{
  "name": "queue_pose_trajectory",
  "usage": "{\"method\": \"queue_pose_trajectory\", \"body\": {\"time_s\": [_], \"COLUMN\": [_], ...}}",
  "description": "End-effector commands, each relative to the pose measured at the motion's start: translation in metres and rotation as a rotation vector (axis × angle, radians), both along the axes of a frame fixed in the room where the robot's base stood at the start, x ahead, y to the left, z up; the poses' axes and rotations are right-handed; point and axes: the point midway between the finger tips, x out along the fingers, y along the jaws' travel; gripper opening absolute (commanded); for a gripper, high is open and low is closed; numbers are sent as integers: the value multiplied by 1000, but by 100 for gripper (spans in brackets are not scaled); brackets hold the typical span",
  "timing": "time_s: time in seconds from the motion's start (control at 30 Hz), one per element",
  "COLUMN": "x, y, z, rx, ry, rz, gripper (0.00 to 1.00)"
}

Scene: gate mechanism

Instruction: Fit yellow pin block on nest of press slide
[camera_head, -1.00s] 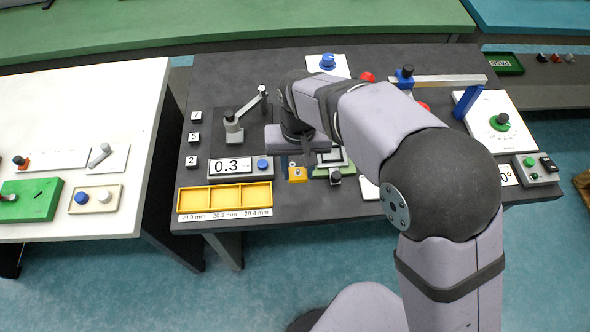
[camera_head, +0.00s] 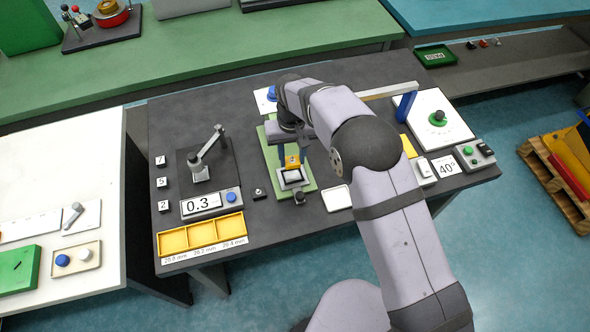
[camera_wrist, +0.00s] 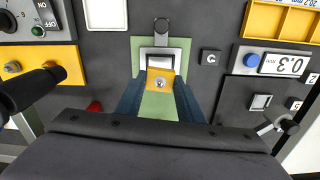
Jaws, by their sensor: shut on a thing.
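The yellow pin block (camera_head: 292,162) has a round metal pin on its face and also shows in the wrist view (camera_wrist: 160,84). My gripper (camera_wrist: 160,98) is shut on it, with a blue finger on each side. In the head view my gripper (camera_head: 291,158) comes down from behind. The block is over the green base plate (camera_head: 310,180) of the press slide, right at the nest (camera_head: 292,178), a grey-edged frame with a white inside. In the wrist view the block overlaps the near edge of the nest (camera_wrist: 160,56). I cannot tell whether it touches or is seated.
A dark knob (camera_head: 300,197) stands at the slide's front end. A small dark button block (camera_head: 259,193), the 0.3 display (camera_head: 203,204) and the yellow tray (camera_head: 187,238) are to the left. A white plate (camera_head: 336,198) lies close on the right. My arm covers part of the table.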

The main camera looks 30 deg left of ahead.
Motion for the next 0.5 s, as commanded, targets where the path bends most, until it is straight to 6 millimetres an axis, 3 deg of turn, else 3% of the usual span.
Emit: {"method": "queue_pose_trajectory", "body": {"time_s": [0.2,0.5], "x": [1,1], "y": [2,2], "z": [4,2], "rx": [0,1], "ry": [0,-1], "rz": [98,114], "gripper": [8,8]}}
